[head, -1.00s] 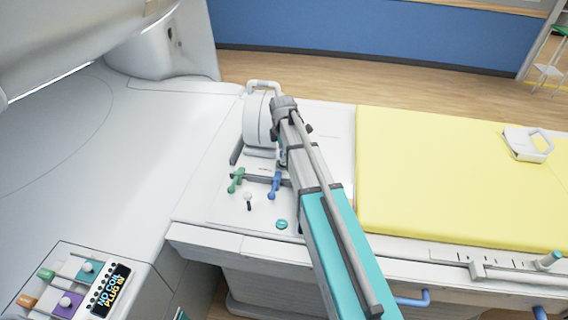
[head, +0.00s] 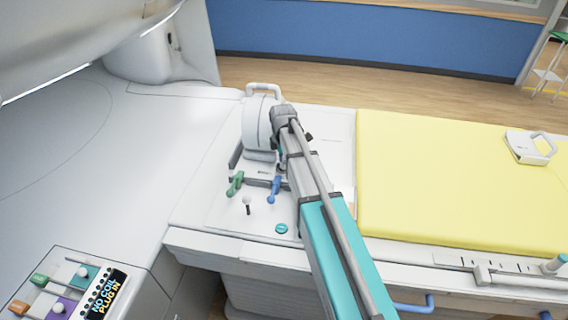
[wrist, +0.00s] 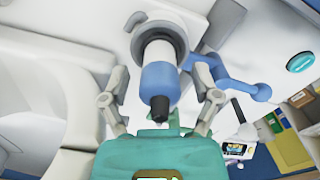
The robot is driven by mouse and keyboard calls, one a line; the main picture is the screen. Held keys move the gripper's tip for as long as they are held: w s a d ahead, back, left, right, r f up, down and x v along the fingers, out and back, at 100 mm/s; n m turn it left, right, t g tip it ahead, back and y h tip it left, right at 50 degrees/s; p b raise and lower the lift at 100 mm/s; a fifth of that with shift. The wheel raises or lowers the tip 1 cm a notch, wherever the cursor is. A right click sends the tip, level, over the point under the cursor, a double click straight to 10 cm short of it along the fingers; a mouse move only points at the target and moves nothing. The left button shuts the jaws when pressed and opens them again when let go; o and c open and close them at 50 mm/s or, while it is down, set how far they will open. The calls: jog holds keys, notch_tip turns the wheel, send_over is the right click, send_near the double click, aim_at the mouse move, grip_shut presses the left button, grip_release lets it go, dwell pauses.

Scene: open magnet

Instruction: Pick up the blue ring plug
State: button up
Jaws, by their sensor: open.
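In the wrist view, the blue ring plug (wrist: 158,78) shows as a white cylinder with a blue band and a black tip. Its upper part passes into a round grey collar. My gripper (wrist: 161,88) is open, with one finger on each side of the plug; I cannot tell if either touches it. In the head view, my arm hides the plug and most of my gripper.
A blue lever (wrist: 235,82) stands close to the right finger; it also shows in the head view (head: 274,188), beside a green lever (head: 236,183). A white round coil unit (head: 258,124) stands behind. A yellow mat (head: 440,185) lies to the right.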

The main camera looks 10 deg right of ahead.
grip_shut()
jog(key=shift+r, duration=0.15)
dwell(0.4)
notch_tip(320, 180, up, 3)
jog(key=p, duration=0.3)
jog(key=s+r+p, duration=0.9)
jog(key=s+p, duration=0.1)
jog(key=s, duration=0.4)
jog(key=shift+d+r, duration=0.25)
jog(key=shift+r, duration=0.1)
